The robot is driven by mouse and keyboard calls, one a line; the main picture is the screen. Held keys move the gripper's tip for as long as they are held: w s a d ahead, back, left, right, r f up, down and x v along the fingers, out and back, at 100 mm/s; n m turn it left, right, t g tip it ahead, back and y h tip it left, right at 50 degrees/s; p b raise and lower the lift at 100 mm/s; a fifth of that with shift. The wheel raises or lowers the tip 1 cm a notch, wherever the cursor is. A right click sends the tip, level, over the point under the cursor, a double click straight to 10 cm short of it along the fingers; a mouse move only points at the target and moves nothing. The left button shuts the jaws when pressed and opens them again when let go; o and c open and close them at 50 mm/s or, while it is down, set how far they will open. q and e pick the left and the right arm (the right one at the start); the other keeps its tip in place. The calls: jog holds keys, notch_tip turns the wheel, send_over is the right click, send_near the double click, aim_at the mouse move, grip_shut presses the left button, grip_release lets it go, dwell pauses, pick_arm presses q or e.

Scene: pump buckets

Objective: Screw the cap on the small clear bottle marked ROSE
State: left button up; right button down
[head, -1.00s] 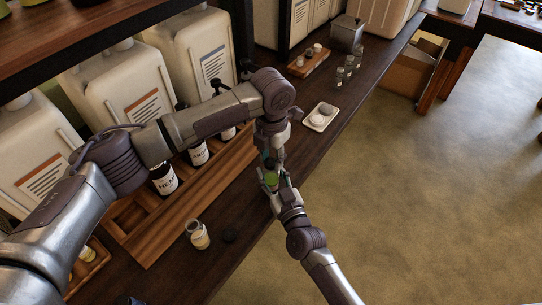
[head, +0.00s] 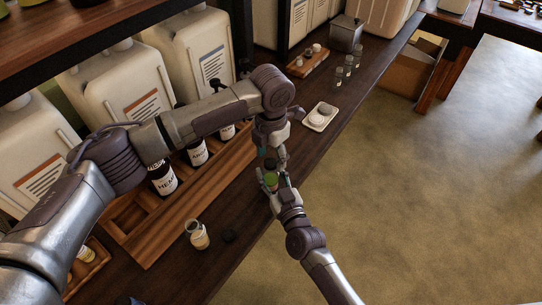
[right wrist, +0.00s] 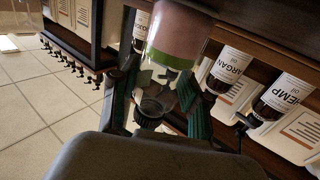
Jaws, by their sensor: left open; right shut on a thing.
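My right gripper (head: 273,190) is shut on a small clear bottle with a green band (head: 271,180), at the counter's front edge. In the right wrist view the bottle (right wrist: 180,35) shows pinkish contents above a green band, between my right fingers (right wrist: 160,108). No ROSE lettering is readable. A small dark cap (right wrist: 150,108) shows at the bottle's clear end; I cannot tell if it is fully seated. My left gripper (head: 269,157) is open right above the bottle, close to its top. The fingers partly hide the bottle in the head view.
A wooden rack (head: 200,190) holds several dark bottles.

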pick_arm(q)
jog(key=shift+r, duration=1.95)
jog(key=shift+c, duration=0.3)
